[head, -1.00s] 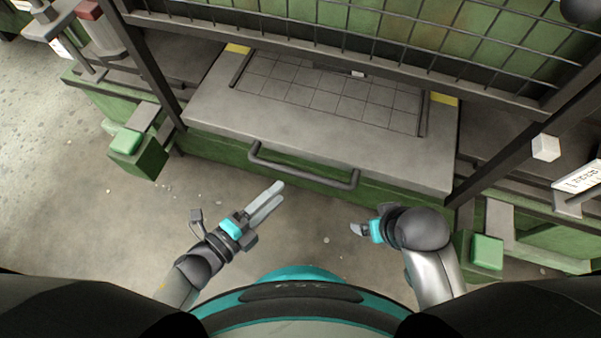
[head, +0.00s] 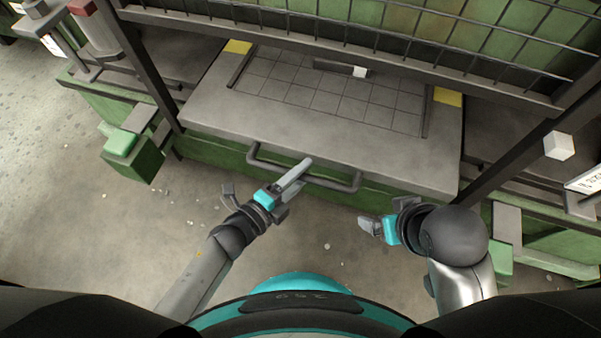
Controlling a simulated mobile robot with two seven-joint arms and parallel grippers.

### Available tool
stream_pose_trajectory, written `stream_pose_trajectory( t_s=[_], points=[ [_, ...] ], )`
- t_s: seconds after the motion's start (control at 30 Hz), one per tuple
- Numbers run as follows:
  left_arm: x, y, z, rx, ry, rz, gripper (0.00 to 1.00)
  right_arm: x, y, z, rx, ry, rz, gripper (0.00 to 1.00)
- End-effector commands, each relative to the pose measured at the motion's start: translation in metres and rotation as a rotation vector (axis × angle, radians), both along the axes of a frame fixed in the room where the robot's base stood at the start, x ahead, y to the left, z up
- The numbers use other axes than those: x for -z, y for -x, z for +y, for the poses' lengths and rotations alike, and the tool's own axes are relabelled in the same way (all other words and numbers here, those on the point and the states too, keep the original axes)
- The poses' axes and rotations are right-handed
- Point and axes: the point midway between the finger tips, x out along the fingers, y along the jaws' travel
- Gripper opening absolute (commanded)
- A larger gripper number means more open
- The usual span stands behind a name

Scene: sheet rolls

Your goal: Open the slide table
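The slide table (head: 300,135) is a wide grey slab with a gridded inset in a green machine. A dark grey bar handle (head: 335,185) runs along its front edge. My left gripper (head: 300,171) is at the handle, left of its middle, and its fingers overlap the bar in the picture. The fingers look apart, one above the other; whether the bar is between them or below them I cannot tell. My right gripper (head: 367,226) is in front of the table, below the handle's right end, apart from it and pointing left. Its finger gap does not show clearly.
A dark frame with wire mesh (head: 400,52) stands above the table's rear. Green boxes (head: 120,143) stick out at the left, and a white cube (head: 559,146) is on the right post. The concrete floor (head: 190,215) in front is open.

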Motion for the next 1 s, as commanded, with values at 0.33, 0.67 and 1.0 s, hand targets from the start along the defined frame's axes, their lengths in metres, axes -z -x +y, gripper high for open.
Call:
stream_pose_trajectory(
  t_s=[0.33, 0.67, 1.0],
  points=[
    [0.0001, 0.0002, 0.0003, 0.0, 0.0, 0.0, 0.13, 0.0002, 0.0, -0.0002, 0.0, 0.001, 0.0, 0.9],
    [0.0, 0.0003, 0.0003, 0.0, 0.0, 0.0, 0.0, 0.0004, -0.0001, -0.0001, 0.0, 0.0, 0.0, 0.9],
    [0.0, 0.0003, 0.0003, 0.0, 0.0, 0.0, 0.0, 0.0004, -0.0001, 0.0, 0.0, 0.0, 0.0, 0.9]
  ],
)
